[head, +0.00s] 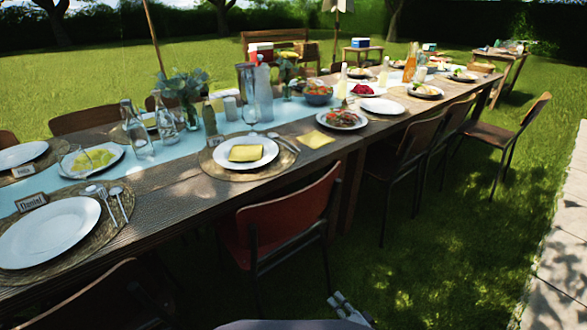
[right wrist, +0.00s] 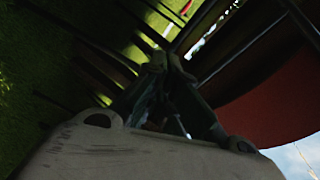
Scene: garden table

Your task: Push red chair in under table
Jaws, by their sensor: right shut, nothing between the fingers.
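The red chair (head: 290,213) stands at the near long side of the garden table (head: 188,190). Its backrest faces me and stands a little out from the table edge; its seat reaches partly under the tabletop. My right gripper (head: 340,300) is low at the bottom of the head view, in front of and a little right of the chair, apart from it in that view. In the right wrist view the right gripper (right wrist: 170,65) is shut and empty, with a red curved chair surface (right wrist: 275,105) close on the right. My left gripper is not in view.
Brown chairs (head: 405,150) stand along the same side to the right, and another chair (head: 100,300) is at the lower left. Plates, bottles and glasses cover the table. Open grass (head: 440,260) lies to the right, edged by a stone path (head: 560,255).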

